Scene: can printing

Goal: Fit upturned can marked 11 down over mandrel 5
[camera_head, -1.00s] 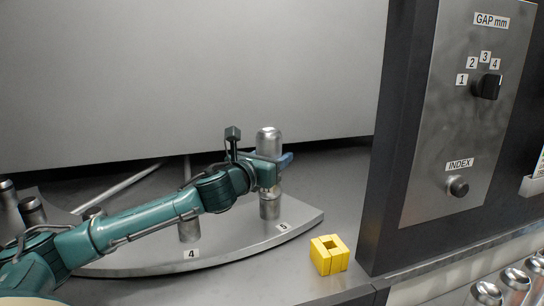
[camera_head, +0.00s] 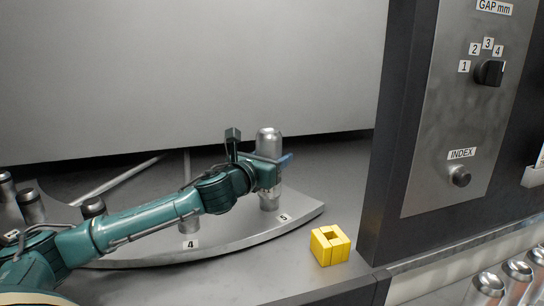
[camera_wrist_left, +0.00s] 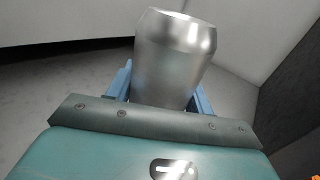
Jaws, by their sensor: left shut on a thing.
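My left gripper (camera_head: 282,164) is shut on a plain silver can (camera_head: 268,142), which stands upright with its narrowed, domed end up. The can also fills the middle of the left wrist view (camera_wrist_left: 174,60), between the blue fingers; no number shows on it. Mandrel 5 (camera_head: 269,200) stands directly below the can on the grey plate, by the label 5. Its upper part is hidden behind my gripper, so I cannot tell how far the can is over it. My right gripper is not in view.
Mandrel 4 (camera_head: 189,215) stands left on the curved plate (camera_head: 235,238), partly behind my left arm. A yellow block (camera_head: 330,246) with a square hole lies at the front right. A dark panel with a GAP knob (camera_head: 489,72) and INDEX button (camera_head: 459,176) rises at right, above several cans (camera_head: 489,287).

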